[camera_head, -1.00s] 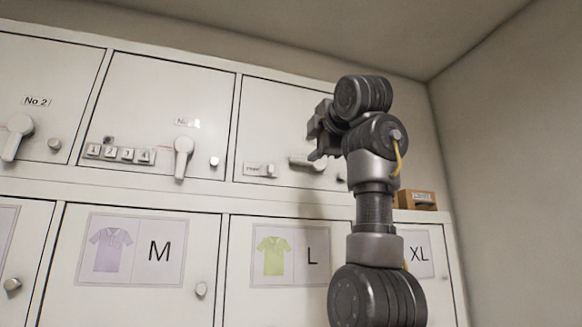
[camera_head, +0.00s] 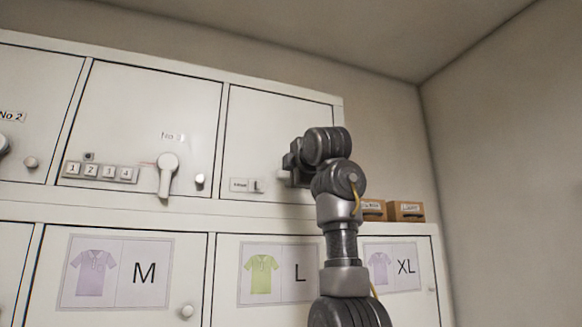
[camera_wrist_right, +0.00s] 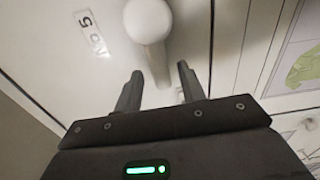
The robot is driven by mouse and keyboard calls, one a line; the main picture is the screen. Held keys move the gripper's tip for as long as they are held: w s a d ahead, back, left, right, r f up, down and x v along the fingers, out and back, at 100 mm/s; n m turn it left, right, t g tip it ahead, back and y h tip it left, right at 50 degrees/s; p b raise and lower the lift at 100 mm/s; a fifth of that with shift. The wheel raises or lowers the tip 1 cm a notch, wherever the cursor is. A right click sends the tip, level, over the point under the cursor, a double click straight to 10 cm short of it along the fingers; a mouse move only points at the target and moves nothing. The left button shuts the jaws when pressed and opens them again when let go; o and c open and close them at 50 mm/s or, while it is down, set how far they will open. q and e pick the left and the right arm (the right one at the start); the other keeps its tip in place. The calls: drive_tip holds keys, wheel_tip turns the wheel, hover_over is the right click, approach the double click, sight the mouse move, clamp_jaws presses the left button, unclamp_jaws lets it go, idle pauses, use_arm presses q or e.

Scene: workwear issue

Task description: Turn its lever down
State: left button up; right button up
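The white lever (camera_wrist_right: 155,58) is on the upper right locker door (camera_head: 252,120). In the right wrist view its round hub is at the top, and its arm reaches between my fingertips. In the head view the lever is mostly hidden behind my right gripper (camera_head: 294,167). The lever lay sideways, pointing right, in the earlier head frame. My right gripper, also in the right wrist view (camera_wrist_right: 158,88), is open, with one finger on each side of the lever's arm; contact cannot be told. My left gripper is not in view.
A small labelled plate (camera_head: 246,185) sits left of the lever. The door to the left has a lever pointing down (camera_head: 167,176) and a row of numbered buttons (camera_head: 100,171). Shirt-pictured doors are below. Small brown boxes (camera_head: 406,211) stand right of my arm.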

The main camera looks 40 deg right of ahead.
drive_tip(key=shift+w+d, duration=0.1)
clamp_jaws()
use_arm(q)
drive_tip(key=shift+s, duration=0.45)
